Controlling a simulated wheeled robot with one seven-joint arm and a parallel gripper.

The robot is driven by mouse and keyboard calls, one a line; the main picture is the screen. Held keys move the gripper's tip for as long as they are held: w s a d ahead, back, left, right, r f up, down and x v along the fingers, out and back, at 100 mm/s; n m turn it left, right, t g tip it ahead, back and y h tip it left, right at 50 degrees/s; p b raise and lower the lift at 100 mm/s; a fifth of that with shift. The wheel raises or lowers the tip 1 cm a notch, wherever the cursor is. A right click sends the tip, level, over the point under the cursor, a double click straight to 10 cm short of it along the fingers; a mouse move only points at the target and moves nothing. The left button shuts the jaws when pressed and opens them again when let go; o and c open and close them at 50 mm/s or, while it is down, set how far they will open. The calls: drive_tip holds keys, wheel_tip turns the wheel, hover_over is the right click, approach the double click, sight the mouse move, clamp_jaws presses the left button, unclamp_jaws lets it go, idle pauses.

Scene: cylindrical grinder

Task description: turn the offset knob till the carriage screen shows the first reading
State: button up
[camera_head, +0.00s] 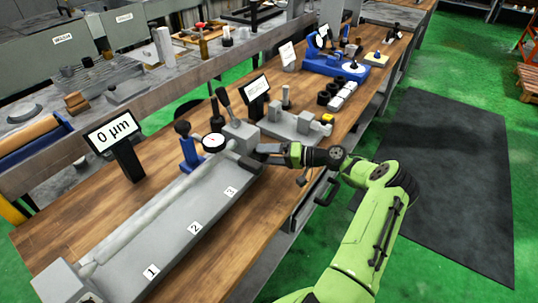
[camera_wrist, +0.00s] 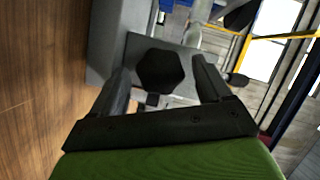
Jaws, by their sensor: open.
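A black, six-sided knob (camera_wrist: 160,70) sits on a grey block in the wrist view, ahead of and between my fingers. My gripper (camera_wrist: 163,88) is open, with one finger on each side of the knob and visible gaps; I cannot tell how deep the fingers reach. In the head view my gripper (camera_head: 262,153) is at the right end of the long grey machine (camera_head: 170,245), and the knob is hard to make out. A black-framed screen (camera_head: 112,132) on a stand behind the bed reads "0 µm". A second screen (camera_head: 256,88) has text too small to read.
A dial gauge (camera_head: 214,142) on a blue stand (camera_head: 188,150) is left of my gripper. Black levers (camera_head: 223,97) rise behind it. A grey fixture (camera_head: 297,124) stands at the right. The bed bears labels 1, 2 and 3.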

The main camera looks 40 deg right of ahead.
drive_tip(key=p+v, duration=0.1)
drive_tip(key=v, duration=1.4)
drive_tip(key=shift+s+d, duration=0.25)
drive_tip(key=shift+s, duration=0.05)
